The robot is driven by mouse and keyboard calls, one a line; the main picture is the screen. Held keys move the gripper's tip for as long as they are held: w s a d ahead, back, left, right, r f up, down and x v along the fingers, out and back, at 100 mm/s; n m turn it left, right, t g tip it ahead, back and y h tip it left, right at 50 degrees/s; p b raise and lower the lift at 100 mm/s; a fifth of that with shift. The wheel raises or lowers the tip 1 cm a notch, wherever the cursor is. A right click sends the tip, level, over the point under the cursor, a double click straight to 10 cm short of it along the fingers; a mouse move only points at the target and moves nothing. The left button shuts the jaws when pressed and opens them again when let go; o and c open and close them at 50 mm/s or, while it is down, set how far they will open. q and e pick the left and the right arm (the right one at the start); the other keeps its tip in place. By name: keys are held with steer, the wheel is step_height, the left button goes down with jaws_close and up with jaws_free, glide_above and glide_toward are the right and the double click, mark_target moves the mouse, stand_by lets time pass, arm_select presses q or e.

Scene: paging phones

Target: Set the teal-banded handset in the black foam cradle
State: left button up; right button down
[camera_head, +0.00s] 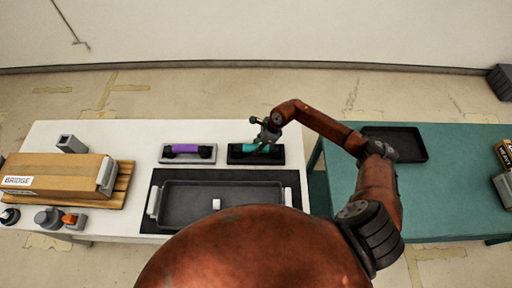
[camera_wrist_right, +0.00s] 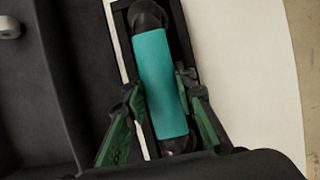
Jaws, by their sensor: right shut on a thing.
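The teal-banded handset (camera_head: 249,148) has black ends and lies lengthwise at the black foam cradle (camera_head: 234,155), near the right end of the white table. My left gripper is not in view.
A purple-banded handset (camera_head: 189,149) lies in a similar holder to the left. A large grey tray (camera_head: 235,187) is in front of both. A cardboard box (camera_head: 55,174) stands at the left. A dark tray (camera_head: 408,139) is on the teal table (camera_head: 455,160).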

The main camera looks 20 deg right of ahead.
steer(key=shift+f+b, duration=0.3)
steer(key=shift+f, duration=0.1)
steer(key=c, duration=1.9)
jaws_free()
steer(key=shift+p+v, duration=2.6)
steer(key=shift+v, duration=2.85)
